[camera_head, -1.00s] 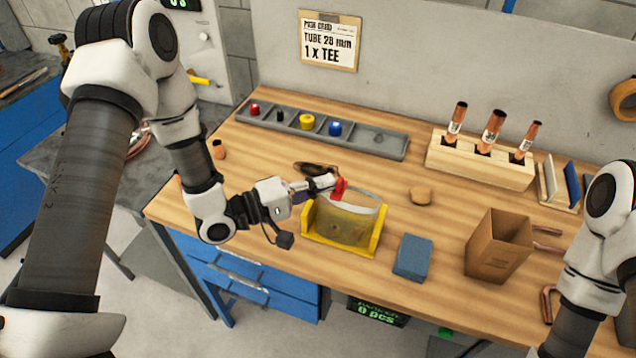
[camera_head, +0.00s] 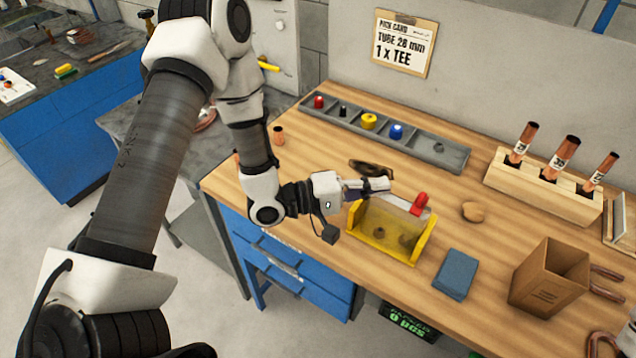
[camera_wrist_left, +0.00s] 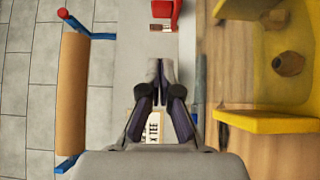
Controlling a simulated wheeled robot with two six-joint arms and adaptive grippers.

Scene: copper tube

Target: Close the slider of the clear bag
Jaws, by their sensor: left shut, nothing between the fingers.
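The clear bag (camera_head: 388,228) stands upright in a yellow holder (camera_head: 428,240) on the bench, with brownish copper pieces inside. Its red slider (camera_head: 419,203) sits at the right end of the bag's top edge. My left gripper (camera_head: 386,185) is shut and empty above the bag's top edge, a little left of the slider and apart from it. In the left wrist view the shut fingertips (camera_wrist_left: 157,68) point towards the red slider (camera_wrist_left: 165,14), which is ahead of them. The copper pieces (camera_wrist_left: 288,63) show at the right there.
A grey parts tray (camera_head: 440,148) and a wooden rack of copper tubes (camera_head: 545,185) are farther back.

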